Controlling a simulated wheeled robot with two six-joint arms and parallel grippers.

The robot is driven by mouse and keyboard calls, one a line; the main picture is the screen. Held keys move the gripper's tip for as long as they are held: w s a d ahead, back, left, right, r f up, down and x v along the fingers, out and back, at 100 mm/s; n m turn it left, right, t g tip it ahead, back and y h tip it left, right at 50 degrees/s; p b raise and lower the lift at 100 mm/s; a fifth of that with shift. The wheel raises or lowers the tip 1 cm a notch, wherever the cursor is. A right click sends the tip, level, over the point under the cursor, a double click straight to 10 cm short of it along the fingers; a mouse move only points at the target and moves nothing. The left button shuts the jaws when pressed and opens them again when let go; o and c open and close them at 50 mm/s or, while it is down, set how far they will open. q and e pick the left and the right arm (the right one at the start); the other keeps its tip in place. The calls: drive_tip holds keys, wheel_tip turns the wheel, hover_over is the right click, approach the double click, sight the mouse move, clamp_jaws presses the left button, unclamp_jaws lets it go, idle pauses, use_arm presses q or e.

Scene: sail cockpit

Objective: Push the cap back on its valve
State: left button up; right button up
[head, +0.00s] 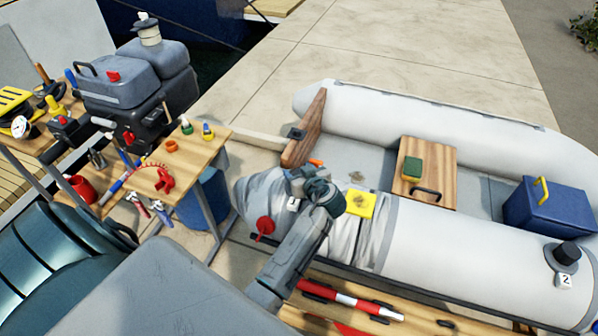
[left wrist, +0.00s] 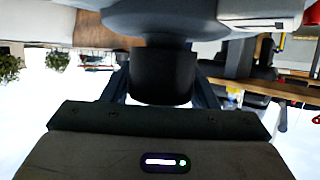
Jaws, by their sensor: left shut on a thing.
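The grey inflatable boat (head: 460,235) has a near tube whose left end is wrinkled and slack. My left gripper (head: 318,188) is over that slack end, beside a white tag marked 1 (head: 292,204). In the left wrist view it is shut on a black cylindrical cap (left wrist: 162,75), held between both fingers. The cap is close against the grey tube surface; I cannot tell whether it is seated, and its valve is hidden. A second valve with a black cap (head: 566,253) stands at the tube's right end, by a tag marked 2 (head: 563,281). My right gripper is out of view.
A red round piece (head: 265,227) hangs beside the slack tube end. A yellow pad (head: 360,203) lies on the tube, right of my gripper. A wooden tool bench (head: 200,150) stands left; a red-and-white pump-like tube (head: 350,300) lies on a board in front.

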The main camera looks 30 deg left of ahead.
use_arm(q)
drive_tip(key=shift+b, duration=0.3)
drive_tip(key=shift+f, duration=0.1)
idle(0.4)
drive_tip(key=shift+f+b, duration=0.35)
drive_tip(key=shift+b, duration=0.05)
drive_tip(key=o, duration=0.8)
drive_tip(key=shift+c, duration=0.2)
drive_tip(key=shift+d, duration=0.1)
